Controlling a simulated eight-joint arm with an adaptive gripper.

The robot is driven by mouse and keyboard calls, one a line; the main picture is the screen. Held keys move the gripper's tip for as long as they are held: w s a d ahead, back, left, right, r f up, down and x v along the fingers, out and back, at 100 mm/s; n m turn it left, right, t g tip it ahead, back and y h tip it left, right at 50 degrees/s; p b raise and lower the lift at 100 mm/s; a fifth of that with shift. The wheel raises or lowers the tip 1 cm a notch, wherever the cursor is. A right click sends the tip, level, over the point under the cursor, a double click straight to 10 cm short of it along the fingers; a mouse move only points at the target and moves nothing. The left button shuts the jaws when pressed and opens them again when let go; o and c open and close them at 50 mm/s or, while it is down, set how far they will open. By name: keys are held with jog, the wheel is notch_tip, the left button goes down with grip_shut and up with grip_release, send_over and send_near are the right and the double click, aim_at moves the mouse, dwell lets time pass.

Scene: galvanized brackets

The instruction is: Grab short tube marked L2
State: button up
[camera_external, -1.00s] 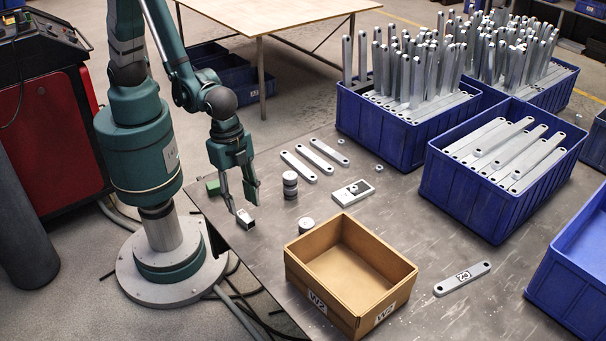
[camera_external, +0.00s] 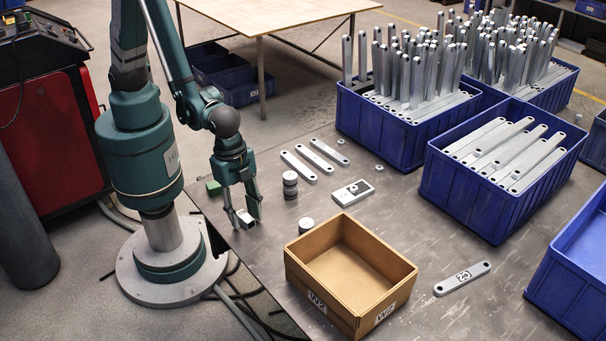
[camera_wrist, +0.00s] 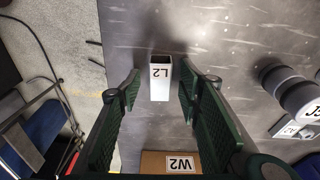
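The short tube (camera_external: 245,219) is a small square metal piece near the left edge of the grey table. In the wrist view the tube (camera_wrist: 160,78) shows a white label reading L2, and its dark open end faces the top of the picture. My gripper (camera_external: 245,218) is low over the table, with one finger on each side of the tube. In the wrist view my gripper (camera_wrist: 158,85) is open, and a gap shows between each finger and the tube. The tube appears to rest on the table.
A cardboard box marked W2 (camera_external: 290,262) stands close to the right. Stacked round pieces (camera_external: 290,185) and a short round piece (camera_external: 306,225) are nearby. A green block (camera_external: 213,187) lies behind my gripper. Blue crates of brackets (camera_external: 470,205) stand at the right.

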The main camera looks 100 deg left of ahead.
aim_at(244, 216)
dwell(0.3)
jog(key=c, duration=1)
jog(key=shift+r+p, duration=1.45)
jog(key=shift+r, duration=3.6)
